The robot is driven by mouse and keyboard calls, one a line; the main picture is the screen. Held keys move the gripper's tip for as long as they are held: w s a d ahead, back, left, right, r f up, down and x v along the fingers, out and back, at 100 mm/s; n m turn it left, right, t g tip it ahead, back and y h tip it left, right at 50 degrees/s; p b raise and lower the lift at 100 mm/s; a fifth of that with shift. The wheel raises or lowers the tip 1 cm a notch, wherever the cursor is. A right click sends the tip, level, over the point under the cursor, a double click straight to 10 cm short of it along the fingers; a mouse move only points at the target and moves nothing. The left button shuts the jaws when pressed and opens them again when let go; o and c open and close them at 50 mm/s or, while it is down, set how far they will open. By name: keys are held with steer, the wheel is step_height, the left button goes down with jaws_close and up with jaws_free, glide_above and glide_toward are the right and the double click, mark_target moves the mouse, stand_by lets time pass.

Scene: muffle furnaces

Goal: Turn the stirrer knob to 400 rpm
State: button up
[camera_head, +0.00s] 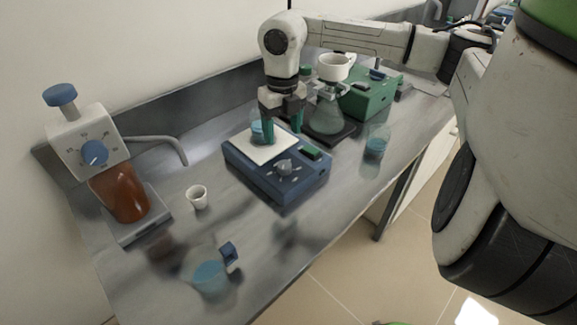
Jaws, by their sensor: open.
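The blue stirrer (262,182) stands mid-bench with a white square top plate (262,150). Its grey round knob (285,167) is on the sloped front panel, with light marks around it; the numbers and the knob's setting are too small to read. A dark green display or switch (311,153) sits right of the knob. My gripper (283,132) points down over the back part of the stirrer, behind the knob. Its two green-tipped fingers are apart. A beaker with blue liquid (256,131) stands on the plate, partly hidden by the left finger. My gripper appears apart from the knob.
A conical flask with a white funnel (327,113) stands right of my gripper, close by. Behind it is a green device (368,97). A beaker (376,143) stands right.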

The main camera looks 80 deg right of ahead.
mark_target(285, 164)
step_height(285, 164, down, 11)
steer(key=shift+s+r+p, duration=0.1)
steer(key=shift+s+p, duration=0.05)
steer(key=shift+p, duration=0.7)
steer(key=shift+d, duration=0.1)
steer(key=c, duration=1.1)
steer(key=shift+o, duration=0.2)
